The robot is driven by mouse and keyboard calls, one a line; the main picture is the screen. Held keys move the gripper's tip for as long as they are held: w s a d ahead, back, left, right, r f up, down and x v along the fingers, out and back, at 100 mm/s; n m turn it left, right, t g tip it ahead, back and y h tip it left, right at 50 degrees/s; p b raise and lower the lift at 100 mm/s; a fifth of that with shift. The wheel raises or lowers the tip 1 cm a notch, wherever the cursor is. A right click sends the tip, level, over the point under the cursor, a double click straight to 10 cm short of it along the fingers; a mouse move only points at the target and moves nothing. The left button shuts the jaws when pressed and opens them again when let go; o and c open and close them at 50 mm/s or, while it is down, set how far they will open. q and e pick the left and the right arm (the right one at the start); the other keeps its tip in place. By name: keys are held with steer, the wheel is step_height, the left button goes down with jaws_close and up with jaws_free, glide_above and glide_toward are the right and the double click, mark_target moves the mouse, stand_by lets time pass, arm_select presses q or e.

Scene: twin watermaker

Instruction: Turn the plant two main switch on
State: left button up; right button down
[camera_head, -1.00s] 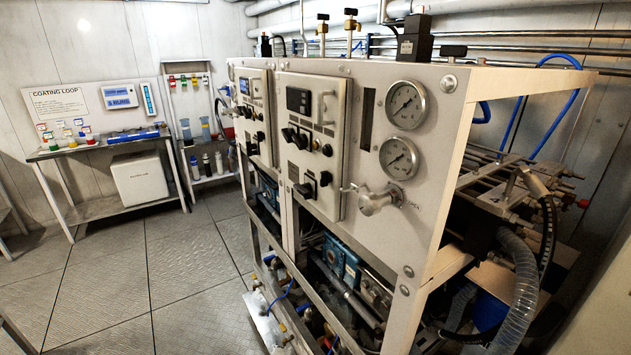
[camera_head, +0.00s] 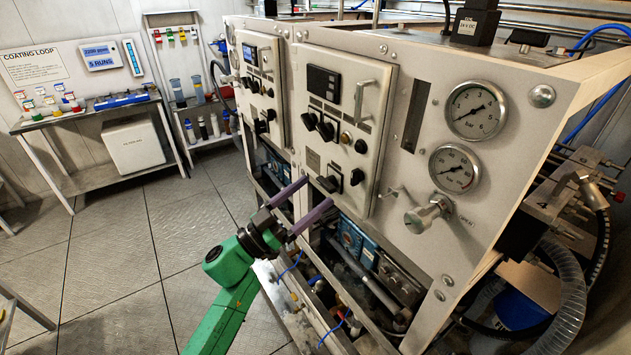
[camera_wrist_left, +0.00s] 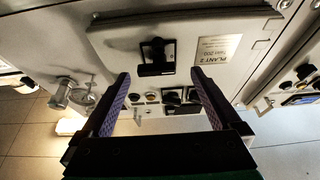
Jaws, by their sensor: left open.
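The plant two main switch, a black rotary knob on a dark plate (camera_head: 357,177), is low on the nearer white panel door. It also shows in the left wrist view (camera_wrist_left: 155,56), beside a "PLANT 2" label (camera_wrist_left: 216,50). My left gripper (camera_head: 319,192), on a green arm with purple finger pads, is open and empty in front of this door. In the left wrist view, its fingers (camera_wrist_left: 161,78) lie on either side of the switch in the picture, apart from it. I cannot tell the switch's setting. My right gripper is not in view.
Other black knobs (camera_head: 317,125) and a door handle (camera_head: 364,100) are higher on the door. Two gauges (camera_head: 476,110) and a valve handle (camera_head: 427,215) are to its right. A similar panel (camera_head: 259,85) is to its left.

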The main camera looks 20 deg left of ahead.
arm_select(q)
steer(key=shift+w+d+r, duration=0.4)
steer(key=shift+w+d, duration=0.05)
steer(key=shift+d+r, duration=0.1)
steer(key=shift+d, duration=0.3)
steer(key=shift+a, duration=0.1)
steer(key=shift+c, duration=0.6)
steer(key=c, duration=1.2)
steer(key=shift+c, duration=0.2)
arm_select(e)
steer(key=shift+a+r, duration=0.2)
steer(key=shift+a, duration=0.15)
